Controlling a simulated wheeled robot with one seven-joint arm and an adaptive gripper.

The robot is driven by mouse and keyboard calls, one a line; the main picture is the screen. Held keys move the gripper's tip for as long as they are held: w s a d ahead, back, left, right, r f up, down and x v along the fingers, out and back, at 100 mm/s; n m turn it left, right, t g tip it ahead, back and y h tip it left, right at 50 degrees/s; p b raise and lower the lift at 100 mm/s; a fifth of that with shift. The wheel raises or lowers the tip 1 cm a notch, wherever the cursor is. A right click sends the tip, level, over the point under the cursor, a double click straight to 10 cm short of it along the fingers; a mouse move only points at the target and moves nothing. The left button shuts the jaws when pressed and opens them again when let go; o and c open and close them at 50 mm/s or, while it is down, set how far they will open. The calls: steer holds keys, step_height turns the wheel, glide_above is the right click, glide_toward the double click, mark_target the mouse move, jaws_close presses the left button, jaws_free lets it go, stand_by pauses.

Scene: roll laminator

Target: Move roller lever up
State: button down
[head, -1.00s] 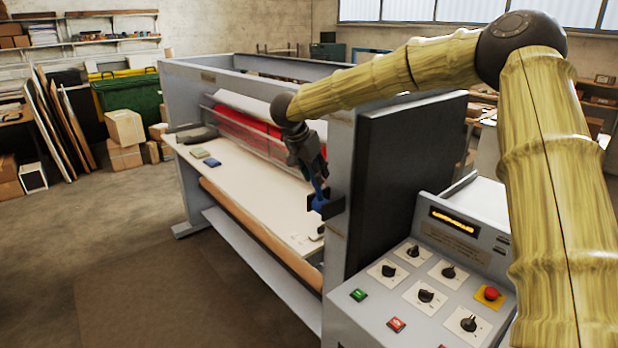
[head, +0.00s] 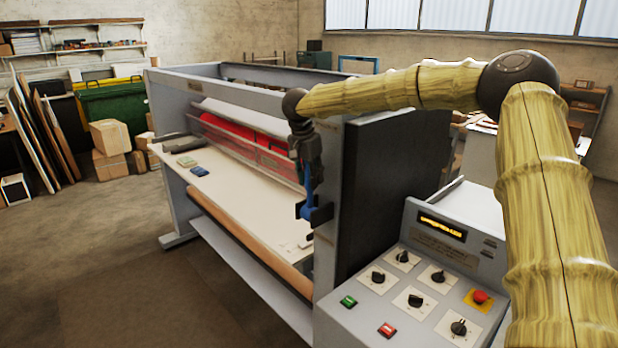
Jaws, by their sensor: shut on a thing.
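The roller lever (head: 308,190) is blue and sits at a dark bracket on the inner side of the laminator's near end frame. It stands close to upright in the head view. My gripper (head: 308,172) reaches down from above and is shut on the upper part of the lever. The fingertips are small and dark here, so the exact grip is hard to make out. The laminator (head: 330,240) has a red roller (head: 277,161) behind a clear guard, partly hidden by my gripper.
The control panel (head: 410,300) with knobs, buttons and a red emergency stop (head: 480,297) stands at the front right. Small pads (head: 199,170) lie on the pale feed table (head: 240,195). Boxes (head: 109,138) stand at the back left. The floor at the left is open.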

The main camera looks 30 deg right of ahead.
steer(key=shift+f, duration=0.1)
steer(key=c, duration=1.1)
jaws_free()
steer(key=shift+d, duration=0.15)
steer(key=shift+r, duration=0.45)
steer(key=v, duration=1.1)
